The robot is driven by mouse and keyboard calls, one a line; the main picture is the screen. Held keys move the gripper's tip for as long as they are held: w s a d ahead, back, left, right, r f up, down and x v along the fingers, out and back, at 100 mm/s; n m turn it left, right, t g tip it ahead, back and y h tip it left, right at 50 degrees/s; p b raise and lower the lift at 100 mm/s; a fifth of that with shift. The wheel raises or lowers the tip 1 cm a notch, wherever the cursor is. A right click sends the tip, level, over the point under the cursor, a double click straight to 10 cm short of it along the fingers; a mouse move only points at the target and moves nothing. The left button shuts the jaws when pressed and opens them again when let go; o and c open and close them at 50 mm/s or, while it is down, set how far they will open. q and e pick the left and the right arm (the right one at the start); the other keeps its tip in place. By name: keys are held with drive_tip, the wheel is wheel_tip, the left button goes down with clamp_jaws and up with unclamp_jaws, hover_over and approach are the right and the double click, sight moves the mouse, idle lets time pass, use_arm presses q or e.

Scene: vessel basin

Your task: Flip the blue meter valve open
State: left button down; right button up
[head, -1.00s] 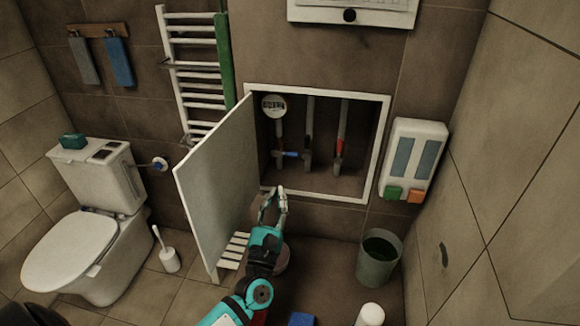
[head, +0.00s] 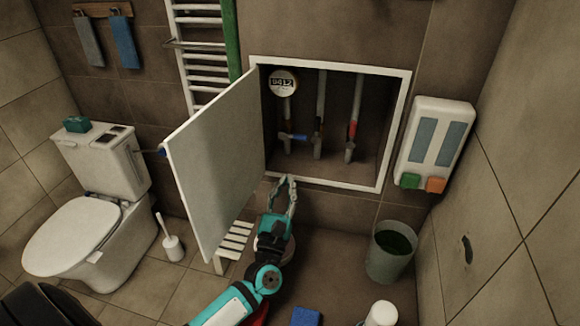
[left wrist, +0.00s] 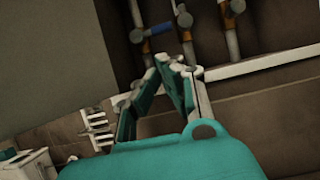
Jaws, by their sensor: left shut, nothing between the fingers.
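The blue meter valve (head: 294,137) is a small blue lever on the left pipe inside the wall niche, below the round white meter (head: 282,83). Its handle lies roughly level across the pipe. In the left wrist view the blue lever (left wrist: 161,29) shows beyond the fingers at the top. My left gripper (head: 288,182) is at the niche's lower frame edge, below the valve and apart from it. Its fingertips are together and empty, as the left wrist view (left wrist: 178,68) also shows. My right gripper is not in view.
The white niche door (head: 215,160) stands open to the left, beside my left arm. Another pipe has a red handle (head: 351,130). A slatted stool (head: 235,240) is below the door.

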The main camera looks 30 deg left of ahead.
sight(293, 135)
use_arm(q)
drive_tip(key=p+x, duration=0.3)
drive_tip(key=x, duration=0.5)
drive_tip(key=shift+w+r, duration=0.2)
drive_tip(key=shift+w+a, duration=0.15)
drive_tip(key=shift+w, duration=0.2)
drive_tip(key=shift+n+y, duration=0.4)
drive_tip(key=shift+n, duration=0.1)
drive_tip(key=shift+r+b, duration=0.1)
drive_tip(key=shift+b, duration=0.2)
